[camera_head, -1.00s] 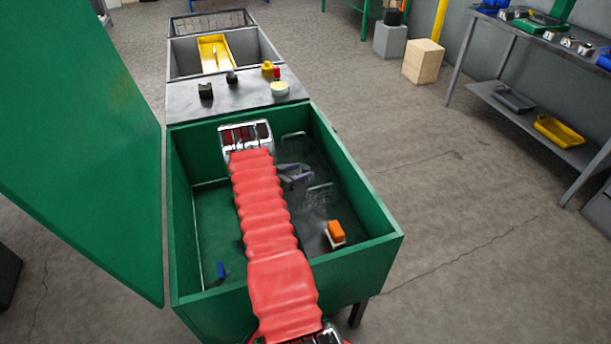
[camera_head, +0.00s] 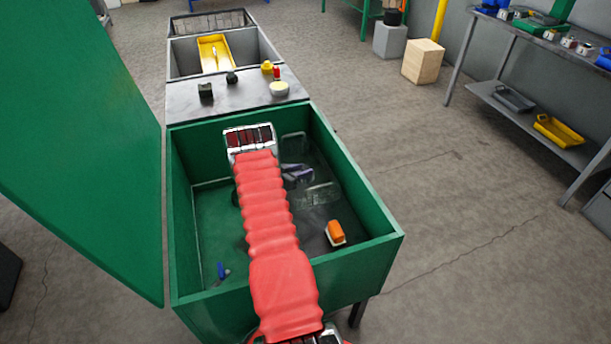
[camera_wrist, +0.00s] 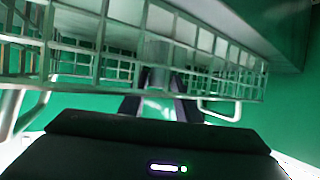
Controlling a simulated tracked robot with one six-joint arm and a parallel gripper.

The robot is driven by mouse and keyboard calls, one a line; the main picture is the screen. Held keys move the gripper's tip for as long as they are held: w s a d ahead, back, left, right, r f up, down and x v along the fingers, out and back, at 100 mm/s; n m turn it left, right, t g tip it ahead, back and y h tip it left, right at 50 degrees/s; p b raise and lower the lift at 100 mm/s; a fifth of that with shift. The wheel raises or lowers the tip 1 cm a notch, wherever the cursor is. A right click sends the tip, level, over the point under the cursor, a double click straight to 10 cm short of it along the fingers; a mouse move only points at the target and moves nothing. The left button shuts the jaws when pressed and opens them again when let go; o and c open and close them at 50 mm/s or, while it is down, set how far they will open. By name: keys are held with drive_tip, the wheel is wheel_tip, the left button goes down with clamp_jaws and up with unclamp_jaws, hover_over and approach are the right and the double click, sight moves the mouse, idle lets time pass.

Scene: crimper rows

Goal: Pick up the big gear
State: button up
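I cannot make out the big gear in either view. My gripper (camera_head: 297,172) is inside the green washer-like tub (camera_head: 352,190), low near its right side. In the wrist view its two dark purple fingers (camera_wrist: 159,108) stand apart, with a pale, blurred surface between them. A wire basket (camera_wrist: 85,62) spans that view close in front of the fingers and hides much of what lies behind. A grey upright shape (camera_wrist: 157,48) shows behind the mesh, too blurred to name.
The tub holds an orange block-like item (camera_head: 336,232) at right and a small blue item (camera_head: 222,270) at left. A raised green lid (camera_head: 80,140) stands at left. A dark ledge (camera_head: 240,95) with several small objects lies beyond the tub.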

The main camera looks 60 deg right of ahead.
clamp_jaws()
drive_tip(key=shift+r, duration=0.15)
idle(0.4)
wheel_tip(320, 180, up, 10)
idle(0.6)
idle(0.4)
